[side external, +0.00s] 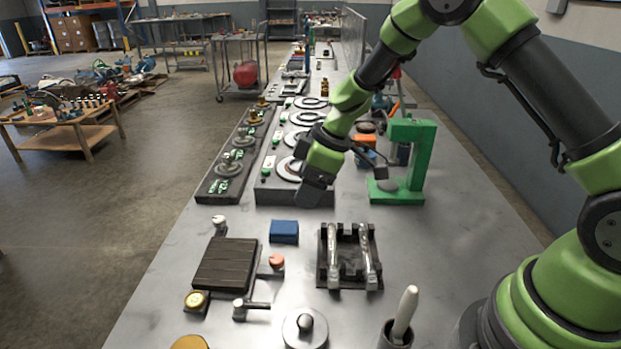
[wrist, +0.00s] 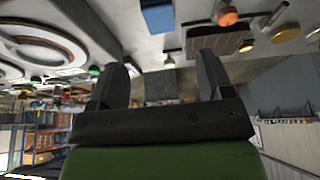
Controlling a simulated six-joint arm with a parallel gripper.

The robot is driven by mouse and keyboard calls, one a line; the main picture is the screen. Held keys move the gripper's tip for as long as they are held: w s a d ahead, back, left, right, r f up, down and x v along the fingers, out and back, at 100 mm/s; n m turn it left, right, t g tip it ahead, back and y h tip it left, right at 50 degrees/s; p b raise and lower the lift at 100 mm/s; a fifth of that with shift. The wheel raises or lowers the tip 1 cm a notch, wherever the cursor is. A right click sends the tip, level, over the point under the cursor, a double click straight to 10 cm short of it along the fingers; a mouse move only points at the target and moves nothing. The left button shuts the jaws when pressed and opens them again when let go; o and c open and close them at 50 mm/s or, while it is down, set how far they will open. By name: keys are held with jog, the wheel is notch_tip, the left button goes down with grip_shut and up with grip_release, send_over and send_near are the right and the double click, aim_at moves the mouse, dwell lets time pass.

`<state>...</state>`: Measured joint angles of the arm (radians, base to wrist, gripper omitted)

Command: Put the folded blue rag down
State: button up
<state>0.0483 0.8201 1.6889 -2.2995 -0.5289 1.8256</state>
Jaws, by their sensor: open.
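The folded blue rag (side external: 284,232) lies flat on the grey metal bench top, between a dark slatted plate and a black holder. It also shows in the wrist view (wrist: 158,17) at the top edge, partly cut off. My gripper (side external: 313,194) is above and behind the rag, by the end of a dark panel with round discs, and apart from the rag. In the wrist view my gripper (wrist: 161,62) has its two fingers spread with nothing between them.
The dark slatted plate (side external: 226,266) has knobs around it. The black holder (side external: 347,277) carries two metal bars. A green stand (side external: 418,165) rises right of my gripper. A cup with a white-handled tool (side external: 403,318) stands at the front. Bare bench lies right of the holder.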

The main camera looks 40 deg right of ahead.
jog(key=shift+s+d+r, duration=0.15)
jog(key=shift+r, duration=0.4)
notch_tip(320, 180, up, 14)
jog(key=w+d+m+t+h, duration=0.2)
jog(key=m+t, duration=0.2)
jog(key=t, duration=0.2)
jog(key=s+d+r+m+t+h, duration=0.25)
jog(key=s+d+r+m, duration=0.2)
jog(key=r, duration=0.25)
jog(key=s+a+m+g+y, duration=0.1)
jog(key=s+a+m+g, duration=0.1)
jog(key=s, duration=0.9)
jog(key=s+a+f+m+g+y, duration=0.1)
jog(key=s+a, duration=0.3)
jog(key=s, duration=0.7)
jog(key=shift+a+f+m+g+y, duration=0.3)
jog(key=shift+a+m+g+y, duration=0.05)
jog(key=shift+m+g+y, duration=0.35)
jog(key=o, duration=0.4)
